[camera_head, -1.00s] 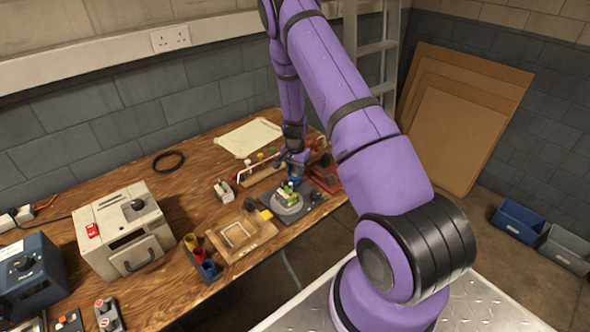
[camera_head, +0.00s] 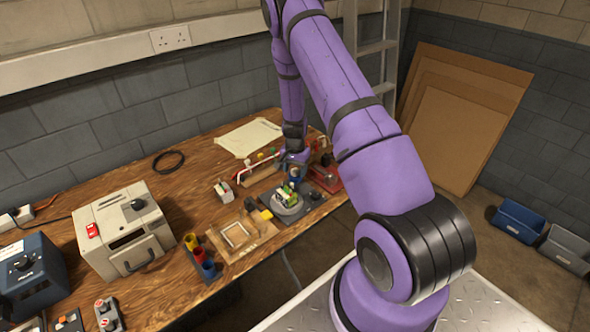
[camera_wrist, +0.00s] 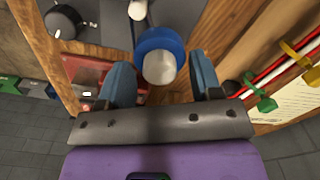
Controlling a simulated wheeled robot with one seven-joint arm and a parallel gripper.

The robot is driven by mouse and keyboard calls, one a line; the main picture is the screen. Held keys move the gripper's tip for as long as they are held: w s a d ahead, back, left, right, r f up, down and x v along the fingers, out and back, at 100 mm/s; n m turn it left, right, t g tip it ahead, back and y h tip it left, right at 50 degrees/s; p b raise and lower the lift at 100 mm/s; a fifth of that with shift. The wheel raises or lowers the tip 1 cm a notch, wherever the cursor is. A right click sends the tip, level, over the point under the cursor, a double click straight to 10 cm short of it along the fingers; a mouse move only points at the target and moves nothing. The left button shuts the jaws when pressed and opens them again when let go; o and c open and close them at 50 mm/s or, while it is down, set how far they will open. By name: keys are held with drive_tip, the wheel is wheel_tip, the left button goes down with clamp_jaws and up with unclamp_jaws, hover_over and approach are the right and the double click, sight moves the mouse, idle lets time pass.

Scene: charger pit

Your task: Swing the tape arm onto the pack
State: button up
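The pack (camera_head: 286,194), small, green and white, sits on a round grey turntable (camera_head: 290,208) on a dark base near the bench's front edge. My gripper (camera_wrist: 159,62) is open, its two blue-grey fingers apart. Between the fingers, in the wrist view, is a blue ring with a pale round post or knob (camera_wrist: 160,68), which seems to be part of the tape arm. I see no clear finger contact with it. In the head view my gripper (camera_head: 296,172) is just behind the pack, and the tape arm is mostly hidden there.
A red machine (camera_head: 326,178) stands right of my gripper. A rack with a red rod (camera_head: 258,165) is behind left. A black knob (camera_wrist: 62,20) shows in the wrist view.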

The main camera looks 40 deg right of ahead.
sight(295, 170)
wheel_tip(295, 170, up, 11)
idle(0.7)
drive_tip(key=shift+f, duration=0.1)
